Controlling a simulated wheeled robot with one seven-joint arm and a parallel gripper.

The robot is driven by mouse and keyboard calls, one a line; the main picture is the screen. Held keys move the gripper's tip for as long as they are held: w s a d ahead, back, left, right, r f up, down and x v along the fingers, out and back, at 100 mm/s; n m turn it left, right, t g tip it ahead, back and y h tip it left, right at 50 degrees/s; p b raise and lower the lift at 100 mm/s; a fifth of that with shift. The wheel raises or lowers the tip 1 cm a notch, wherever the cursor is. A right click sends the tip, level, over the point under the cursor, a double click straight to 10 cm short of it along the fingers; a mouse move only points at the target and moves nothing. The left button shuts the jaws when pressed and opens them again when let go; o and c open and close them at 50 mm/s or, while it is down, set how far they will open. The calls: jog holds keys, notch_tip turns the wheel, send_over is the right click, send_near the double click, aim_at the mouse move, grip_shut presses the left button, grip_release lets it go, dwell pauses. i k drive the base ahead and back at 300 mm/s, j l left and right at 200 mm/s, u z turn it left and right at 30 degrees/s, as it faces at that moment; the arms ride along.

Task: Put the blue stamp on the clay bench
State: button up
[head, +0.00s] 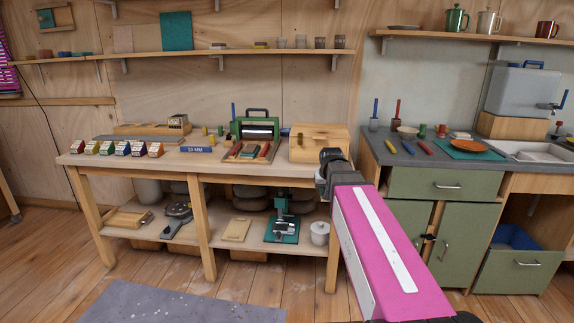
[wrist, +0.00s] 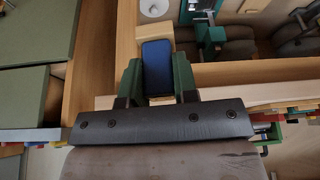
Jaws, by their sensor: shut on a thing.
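In the wrist view, my gripper (wrist: 157,75) has its two green fingers shut on the blue stamp (wrist: 157,60), a dark blue rounded block with pale wood showing beside it. In the head view, the dark wrist end of my arm is by the right end of a long wooden bench (head: 265,172); the fingers and the stamp are hidden there. This bench seems to be the clay bench, but no readable label confirms it. In the wrist view, the stamp appears in front of bench woodwork; I cannot tell whether it touches.
The bench top holds several small boxes (head: 123,149), a green press (head: 258,130) and a wooden box (head: 318,142) at its right end. The lower shelf holds a white jar (head: 319,233). Green cabinets (head: 437,184) stand right of my arm. Bare top shows near the front edge.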

aim_at(221, 141)
jog(key=i+j+z, duration=0.1)
jog(key=j, duration=1.45)
jog(key=i+z, duration=0.05)
